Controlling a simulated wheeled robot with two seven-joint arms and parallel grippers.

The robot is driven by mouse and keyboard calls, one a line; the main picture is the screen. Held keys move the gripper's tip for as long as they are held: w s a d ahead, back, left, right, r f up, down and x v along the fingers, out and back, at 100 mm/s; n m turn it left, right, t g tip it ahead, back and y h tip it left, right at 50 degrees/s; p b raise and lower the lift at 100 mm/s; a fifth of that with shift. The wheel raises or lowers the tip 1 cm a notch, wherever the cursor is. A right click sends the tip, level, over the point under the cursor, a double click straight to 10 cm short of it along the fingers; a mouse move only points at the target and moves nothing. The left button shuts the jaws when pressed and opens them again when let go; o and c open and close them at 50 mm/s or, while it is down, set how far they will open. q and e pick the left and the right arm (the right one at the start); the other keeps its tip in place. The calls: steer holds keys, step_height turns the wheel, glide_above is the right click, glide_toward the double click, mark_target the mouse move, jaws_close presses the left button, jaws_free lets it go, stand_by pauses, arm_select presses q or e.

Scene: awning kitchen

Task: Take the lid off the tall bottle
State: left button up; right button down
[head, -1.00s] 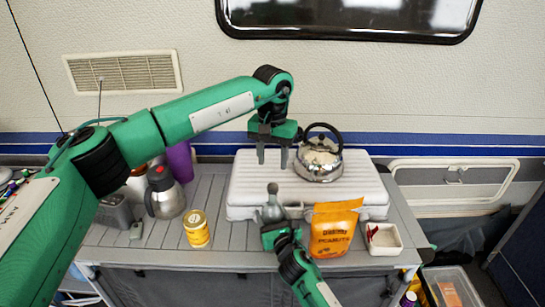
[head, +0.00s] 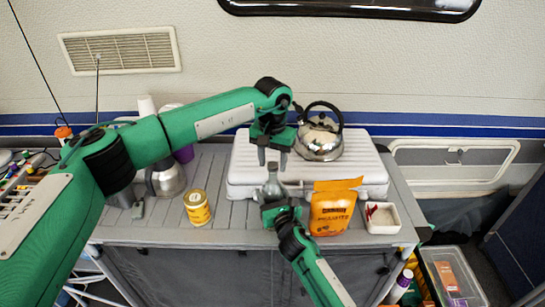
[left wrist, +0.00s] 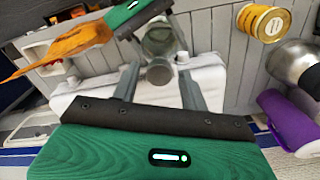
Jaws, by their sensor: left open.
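The tall bottle (head: 271,190) is grey and glassy and stands upright on the table in front of the white case, with a grey lid (left wrist: 159,71) on top. My left gripper (head: 272,160) is open, pointing down just above the bottle. In the left wrist view the lid shows between the left fingers (left wrist: 160,92), with space on both sides. The bottle body (left wrist: 160,42) shows beyond it. My right gripper (head: 279,210) comes from the front and is closed around the lower bottle; its fingertips are partly hidden.
A kettle (head: 319,140) sits on the white case (head: 360,168) behind. An orange peanut bag (head: 333,208) and a small white tray (head: 383,217) stand to the right. A yellow can (head: 197,207) and a steel jug (head: 166,178) are left. The table between can and bottle is clear.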

arm_select(q)
jaws_close()
